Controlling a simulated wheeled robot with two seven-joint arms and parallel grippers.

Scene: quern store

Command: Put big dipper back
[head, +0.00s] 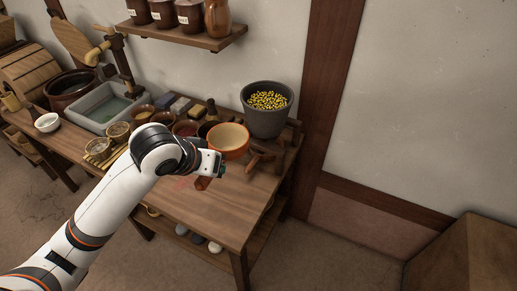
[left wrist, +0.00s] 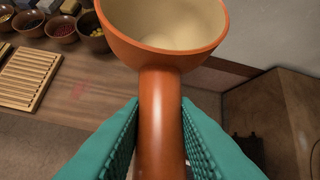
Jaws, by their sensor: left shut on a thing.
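The big dipper is an orange-brown ladle with a wide cream-lined bowl (head: 229,140) and a thick round handle. My left gripper (head: 205,181) is over the front right part of the table and is shut on the handle. In the left wrist view the handle (left wrist: 161,110) stands between the two teal finger pads of the gripper (left wrist: 160,135), with the bowl at the far end, its opening facing up. Whether the dipper touches the table cannot be told. My right gripper is not in view.
A grey pot of yellow grains (head: 268,108) stands at the table's back right. Small bowls, a wooden rack (left wrist: 30,78) and a grey basin (head: 107,107) lie to the left. A shelf with jars (head: 183,35) hangs above. The wooden table's (head: 225,210) front right is clear.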

